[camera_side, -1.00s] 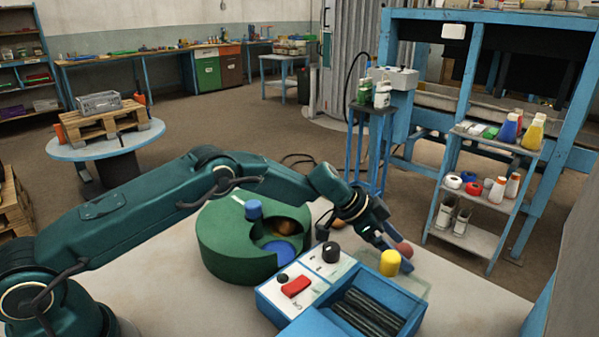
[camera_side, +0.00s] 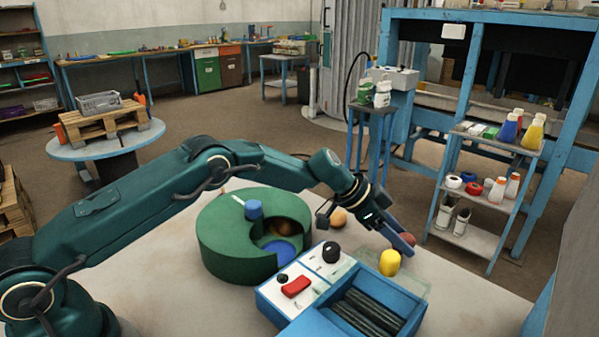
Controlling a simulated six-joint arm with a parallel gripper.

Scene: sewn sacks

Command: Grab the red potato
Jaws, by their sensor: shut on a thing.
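The red potato (camera_side: 408,239) is small, round and dull red, at the far right side of the pale table. My gripper (camera_side: 402,242) is shut on it, with the potato at the fingertips. The fingers hide part of it. I cannot tell for sure how far it is from the table surface.
A yellow object (camera_side: 389,263) stands just in front on a clear plate. A blue box (camera_side: 335,307) with knobs and a red button is at front. A round green container (camera_side: 222,240) with a cut-out stands left. A tan potato (camera_side: 338,217) lies behind.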

